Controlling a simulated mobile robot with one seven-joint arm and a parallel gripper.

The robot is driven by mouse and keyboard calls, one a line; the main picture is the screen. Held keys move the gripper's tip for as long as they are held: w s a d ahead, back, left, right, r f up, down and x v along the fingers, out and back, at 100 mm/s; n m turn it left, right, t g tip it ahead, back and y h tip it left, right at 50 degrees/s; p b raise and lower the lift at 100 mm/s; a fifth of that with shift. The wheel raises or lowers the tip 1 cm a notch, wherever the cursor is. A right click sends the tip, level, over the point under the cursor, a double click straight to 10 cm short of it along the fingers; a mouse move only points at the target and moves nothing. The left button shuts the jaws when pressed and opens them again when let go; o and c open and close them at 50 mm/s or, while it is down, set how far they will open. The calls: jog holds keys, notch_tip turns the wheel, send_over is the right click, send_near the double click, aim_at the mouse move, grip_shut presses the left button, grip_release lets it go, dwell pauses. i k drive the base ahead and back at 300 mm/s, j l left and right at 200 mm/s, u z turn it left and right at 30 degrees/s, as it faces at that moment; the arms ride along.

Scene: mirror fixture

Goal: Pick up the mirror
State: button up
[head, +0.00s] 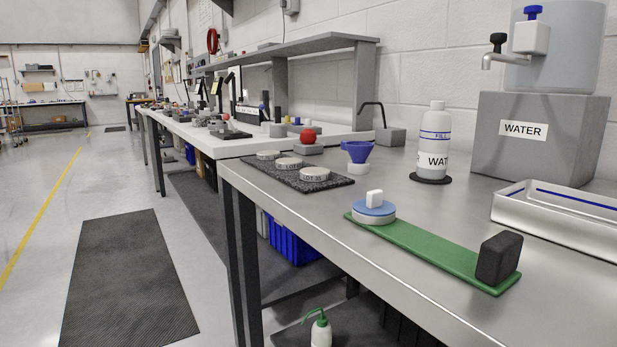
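Nothing in the head view can be clearly told as the mirror. A dark grey block (498,257) stands upright at the board's near end. Several pale round discs lie on a black mat (334,182) further back; one disc is marked LOT (314,174). I cannot tell whether any of these is the mirror. My gripper is not in view.
A white bench (235,143) adjoins behind. The floor at left is open.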

aim_at(284, 163)
jog(key=u, duration=0.95)
jog(key=i+u, duration=0.3)
jog(key=i, duration=3.25)
jog(key=i+j+z, duration=0.15)
jog(key=i, duration=0.4)
jog(key=i+j+z, duration=0.1)
jog(key=i, duration=0.45)
jog(key=z, duration=2.7)
